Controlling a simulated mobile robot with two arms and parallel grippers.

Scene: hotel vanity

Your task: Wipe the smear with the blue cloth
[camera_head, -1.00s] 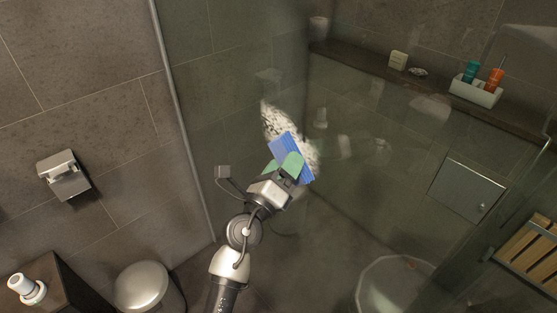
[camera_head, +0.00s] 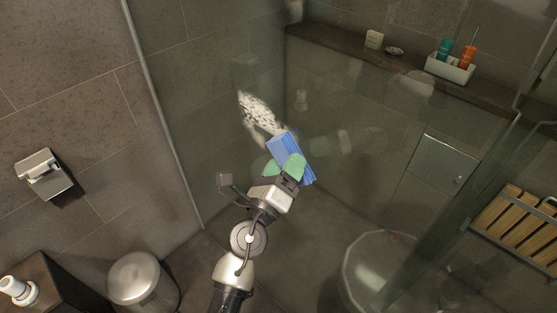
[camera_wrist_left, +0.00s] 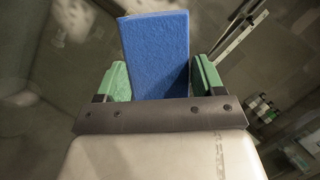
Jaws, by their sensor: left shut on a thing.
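The blue cloth (camera_head: 285,147) is a flat folded block. My left gripper (camera_head: 285,168), with green fingertips, is shut on it in front of the glass panel. The cloth also shows upright between the green fingers in the left wrist view (camera_wrist_left: 156,55). The smear (camera_head: 259,112) is a whitish, speckled streak on the glass, running from upper left down to the cloth. The cloth lies at its lower right end and may hide part of it. I cannot tell whether the cloth touches the glass. My right gripper is not in view.
The glass panel (camera_head: 213,75) has a metal edge at left. Behind it are a ledge with a white caddy of bottles (camera_head: 450,68) and a soap block (camera_head: 374,39). A metal bin (camera_head: 141,279), paper holder (camera_head: 45,175) and wooden slatted rack (camera_head: 513,222) stand around.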

